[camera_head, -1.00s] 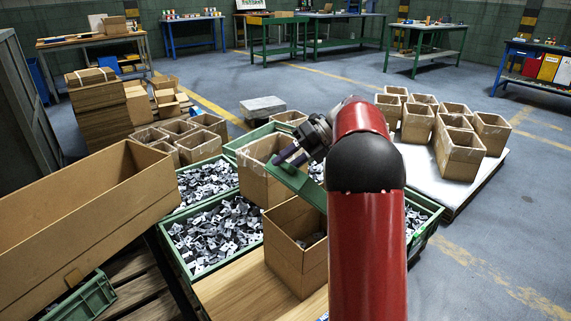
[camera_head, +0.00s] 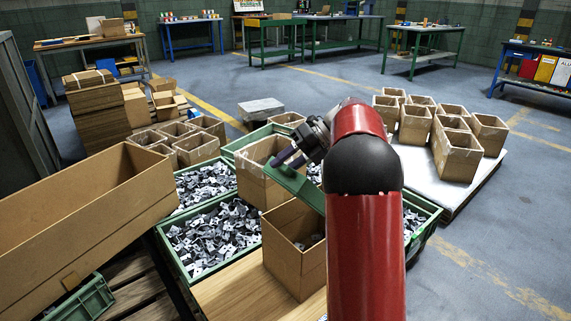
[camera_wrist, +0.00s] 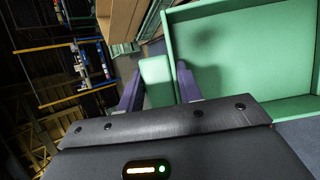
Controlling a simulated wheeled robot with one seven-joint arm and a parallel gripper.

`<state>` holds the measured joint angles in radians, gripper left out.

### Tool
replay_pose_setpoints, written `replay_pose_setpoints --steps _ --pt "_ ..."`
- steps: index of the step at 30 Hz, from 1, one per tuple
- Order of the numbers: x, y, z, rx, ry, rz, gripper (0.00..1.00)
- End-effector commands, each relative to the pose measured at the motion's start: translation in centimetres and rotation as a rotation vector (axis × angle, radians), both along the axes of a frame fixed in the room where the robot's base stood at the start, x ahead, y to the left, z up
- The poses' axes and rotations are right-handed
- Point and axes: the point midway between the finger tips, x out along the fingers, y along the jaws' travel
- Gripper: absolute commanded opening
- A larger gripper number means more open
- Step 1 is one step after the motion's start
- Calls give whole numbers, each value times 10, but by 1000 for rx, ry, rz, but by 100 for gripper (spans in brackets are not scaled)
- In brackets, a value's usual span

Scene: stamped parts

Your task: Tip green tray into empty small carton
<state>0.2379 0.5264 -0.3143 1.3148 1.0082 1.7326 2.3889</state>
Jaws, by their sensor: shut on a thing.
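My gripper (camera_head: 291,157) is shut on the green tray (camera_head: 298,187) by a tab at its edge. The tray is held tilted above the cartons, and my red arm hides its right part. In the wrist view my gripper's fingers (camera_wrist: 158,88) sit on either side of the tab, and the visible inside of the tray (camera_wrist: 250,50) is bare green. A small open carton (camera_head: 283,260) stands just in front of and below the tray, with some grey parts at its bottom. Another carton (camera_head: 256,183) stands behind the tray; its inside is mostly hidden.
Green crates of grey stamped parts (camera_head: 214,238) lie left of the cartons. A long open carton (camera_head: 85,205) is at the left. Several empty cartons (camera_head: 455,150) stand on a pallet at the right. A wooden board (camera_head: 240,292) lies in front.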

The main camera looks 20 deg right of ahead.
Motion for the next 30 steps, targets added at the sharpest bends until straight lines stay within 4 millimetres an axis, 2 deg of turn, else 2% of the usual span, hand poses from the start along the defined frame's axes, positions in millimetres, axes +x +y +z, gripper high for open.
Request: replay_pose_setpoints --steps 7,24,30 --pt "-1 5 -4 -20 -10 1 2" --pt "-23 62 -57 -368 -142 2 2" --pt "-27 73 -67 -452 -170 -2 2"
